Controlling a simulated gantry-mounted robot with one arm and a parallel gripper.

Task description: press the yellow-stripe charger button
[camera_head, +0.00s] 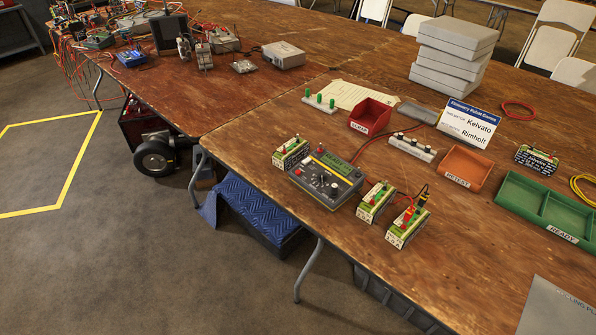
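A grey charger box (345,193) with a green display (336,163) sits near the front edge of the wooden table. Its top carries several small knobs and buttons, some white and one red. A small yellow and red part (319,150) shows at its far left corner. I cannot make out which button has a yellow stripe, as the details are too small. A battery pack (290,152) stands beside the charger on the left. Two more packs, one (375,202) nearer and one (407,228) farther right, stand to its right with coloured leads. My gripper is not in view.
Behind the charger are a red bin (371,116), a white terminal strip (411,147), an orange tray (466,168) and a name sign (468,123). A green tray (549,211) is at the right. A red cable runs behind the charger. Bare table (440,285) lies in front right.

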